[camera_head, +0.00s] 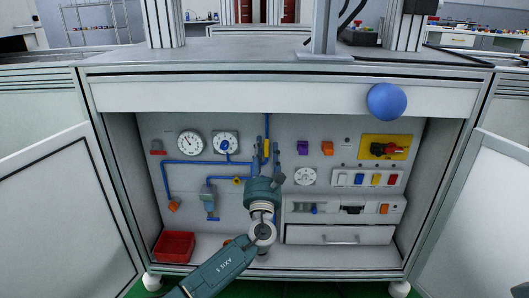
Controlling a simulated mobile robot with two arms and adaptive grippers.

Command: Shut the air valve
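Blue air piping (190,162) runs across the back panel of the open cabinet under the bench. A vertical blue pipe (267,124) comes down at the middle to a small yellow part (266,147), which looks like a valve handle. My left gripper (266,150) reaches into the cabinet from below, its fingers apart on either side of the yellow part. I cannot tell whether they touch it. The gripper and wrist hide the panel below. Another small yellow part (237,181) sits on a lower blue pipe to the left.
Two round gauges (190,142) are upper left on the panel. A red-handled switch on a yellow plate (384,148) is at the right. A red bin (174,246) and a drawer (340,235) are low down. A blue ball (386,102) is in front of the upper right edge.

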